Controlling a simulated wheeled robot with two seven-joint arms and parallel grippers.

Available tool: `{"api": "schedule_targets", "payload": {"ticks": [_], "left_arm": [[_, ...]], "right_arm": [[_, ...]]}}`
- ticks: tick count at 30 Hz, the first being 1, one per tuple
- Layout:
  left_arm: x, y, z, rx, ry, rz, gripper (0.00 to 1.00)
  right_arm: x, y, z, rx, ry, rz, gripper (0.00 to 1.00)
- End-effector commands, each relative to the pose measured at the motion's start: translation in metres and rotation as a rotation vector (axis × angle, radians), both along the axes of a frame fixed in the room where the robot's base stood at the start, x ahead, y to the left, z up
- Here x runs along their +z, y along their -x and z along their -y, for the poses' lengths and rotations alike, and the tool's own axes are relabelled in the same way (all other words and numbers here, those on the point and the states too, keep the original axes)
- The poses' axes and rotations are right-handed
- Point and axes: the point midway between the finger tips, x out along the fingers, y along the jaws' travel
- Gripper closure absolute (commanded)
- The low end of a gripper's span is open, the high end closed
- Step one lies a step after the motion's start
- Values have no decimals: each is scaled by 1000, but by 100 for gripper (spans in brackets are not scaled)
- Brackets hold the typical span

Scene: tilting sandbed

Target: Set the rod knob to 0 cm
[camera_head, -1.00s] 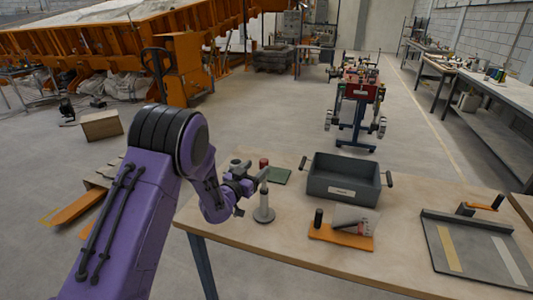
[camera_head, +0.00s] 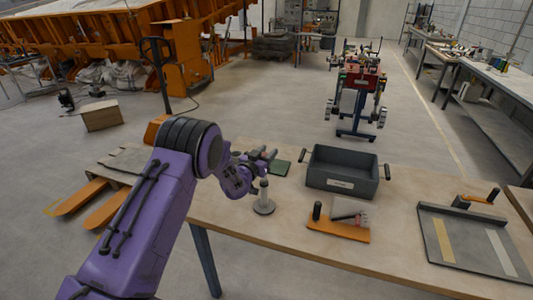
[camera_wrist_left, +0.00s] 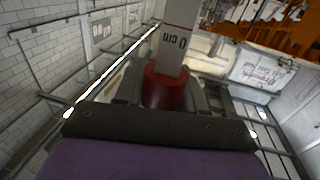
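In the left wrist view a red knob (camera_wrist_left: 163,92) sits around a pale rod (camera_wrist_left: 175,40) that bears the mark "0 cm" just beyond the knob. The dark fingers of my left gripper (camera_wrist_left: 168,95) lie on either side of the red knob; I cannot tell whether they touch it. In the head view my left gripper (camera_head: 262,156) is above the table's left part, near a dark green plate (camera_head: 279,168). The red knob is hidden or too small to make out there. A grey upright post on a round base (camera_head: 264,206) stands just in front. My right gripper is not in view.
A grey open bin (camera_head: 341,186) stands right of the gripper on the wooden table (camera_head: 300,236). An orange board (camera_head: 338,231) with a dark cylinder and a glove lies in front of it. A grey tray with a crank (camera_head: 470,245) lies at the right.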

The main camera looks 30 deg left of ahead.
Motion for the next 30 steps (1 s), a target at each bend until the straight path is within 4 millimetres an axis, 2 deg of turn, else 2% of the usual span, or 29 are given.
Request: {"api": "schedule_targets", "payload": {"ticks": [5,10,13,23,24,25,26,30], "left_arm": [[-19,0,0,0,0,-1,100],[-57,0,0,-1,0,-2,100],[-73,0,0,-1,-1,-1,100],[-76,2,1,-2,-1,-12,100],[-77,2,1,-2,-1,-13,51],[-77,2,1,-2,-1,-14,42],[-78,2,1,-2,-1,-15,39],[-78,2,1,-2,-2,-16,39]], "right_arm": [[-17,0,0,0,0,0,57],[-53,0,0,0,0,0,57],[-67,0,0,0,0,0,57],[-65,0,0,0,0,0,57],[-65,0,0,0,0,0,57],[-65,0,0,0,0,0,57],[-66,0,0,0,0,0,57],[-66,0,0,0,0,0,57]]}}
